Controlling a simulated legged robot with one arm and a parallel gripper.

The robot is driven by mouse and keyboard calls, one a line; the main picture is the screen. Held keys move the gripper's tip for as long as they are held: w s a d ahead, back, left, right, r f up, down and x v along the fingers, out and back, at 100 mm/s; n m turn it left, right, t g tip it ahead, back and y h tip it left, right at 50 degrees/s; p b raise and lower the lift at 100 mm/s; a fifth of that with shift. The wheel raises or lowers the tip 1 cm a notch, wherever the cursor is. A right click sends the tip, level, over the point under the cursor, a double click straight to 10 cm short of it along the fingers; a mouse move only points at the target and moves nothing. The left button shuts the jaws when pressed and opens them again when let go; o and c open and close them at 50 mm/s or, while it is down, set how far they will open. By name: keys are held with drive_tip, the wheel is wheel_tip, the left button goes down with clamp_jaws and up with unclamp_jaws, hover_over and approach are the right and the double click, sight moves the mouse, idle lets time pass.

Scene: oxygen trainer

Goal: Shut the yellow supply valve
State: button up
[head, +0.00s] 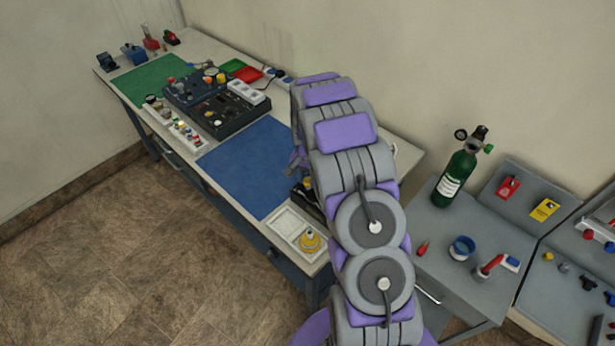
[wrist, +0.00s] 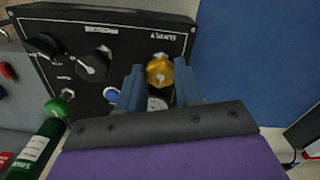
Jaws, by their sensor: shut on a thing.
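The yellow supply valve (wrist: 160,70) is a faceted yellow knob on a black panel (wrist: 110,20), beside an upside-down "SUPPLY" label in the wrist view. My gripper (wrist: 159,82) has its two blue-grey fingers on either side of the knob, shut on it. A round gauge partly shows between the fingers just below the knob. In the head view my arm hides the gripper, the valve and most of the panel.
The panel also carries black knobs (wrist: 92,65) and a blue button (wrist: 111,95). A green cylinder (wrist: 35,150) stands at the lower left, also seen in the head view (head: 459,176). A blue mat (head: 245,165) lies clear left of my arm. A white tray (head: 291,224) holds a yellow part.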

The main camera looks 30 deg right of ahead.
sight(308, 179)
drive_tip(key=shift+w+r+m, duration=0.15)
drive_tip(key=shift+m, duration=0.15)
idle(0.4)
drive_tip(key=o, duration=1)
drive_tip(key=shift+o, duration=0.2)
wheel_tip(308, 179, up, 17)
drive_tip(key=shift+p, duration=0.45)
